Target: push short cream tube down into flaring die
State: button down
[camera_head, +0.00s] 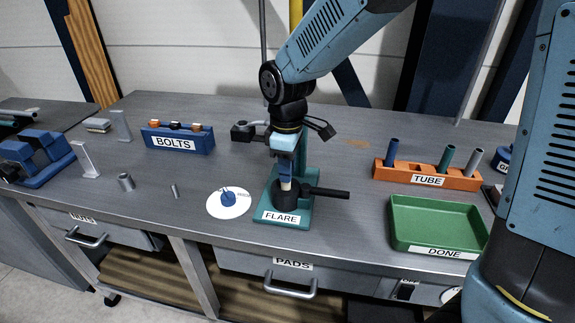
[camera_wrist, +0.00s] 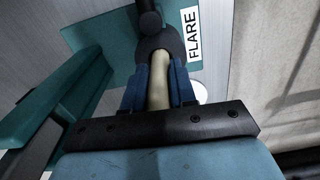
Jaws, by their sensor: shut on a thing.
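The short cream tube (camera_head: 286,184) is upright between the fingers of my gripper (camera_head: 286,168), just above the black flaring die. The wrist view also shows the cream tube (camera_wrist: 158,82) held between my gripper's two blue fingers (camera_wrist: 159,85). The black flaring die (camera_head: 292,196) stands on a green base labelled FLARE, with a dark handle (camera_head: 328,191) reaching right. In the wrist view the tube's far end meets the dark die (camera_wrist: 160,44). I cannot tell how deep the tube sits in it.
An orange rack (camera_head: 428,180) labelled TUBE holds blue, green and grey tubes at the right. A green tray (camera_head: 440,213) labelled DONE looks empty. A white disc (camera_head: 229,205) with a blue piece lies left of the die. A blue BOLTS holder (camera_head: 177,143) stands further back.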

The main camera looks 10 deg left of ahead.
jog(key=shift+f, duration=1.45)
jog(key=c, duration=0.8)
grip_release()
notch_tip(320, 180, up, 14)
jog(key=shift+f, duration=0.2)
jog(key=s+d+r+m+t, duration=0.1)
jog(key=d+r+m, duration=0.25)
jog(key=d, duration=0.55)
jog(key=s+d+r+m+t, duration=0.1)
jog(key=d+r+m+t, duration=0.1)
jog(key=d+m, duration=0.5)
jog(key=s+d+m+t, duration=0.1)
jog(key=s+d+m, duration=0.1)
jog(key=s+d, duration=0.1)
jog(key=s+d+m, duration=0.2)
jog(key=s+d, duration=0.1)
jog(key=d, duration=0.3)
jog(key=s+d+m+t, duration=0.1)
jog(key=s+d+m, duration=0.1)
jog(key=d, duration=0.3)
jog(key=shift+s+d+r+t, duration=0.15)
jog(key=shift+s+d+t, duration=0.15)
jog(key=shift+s, duration=0.1)
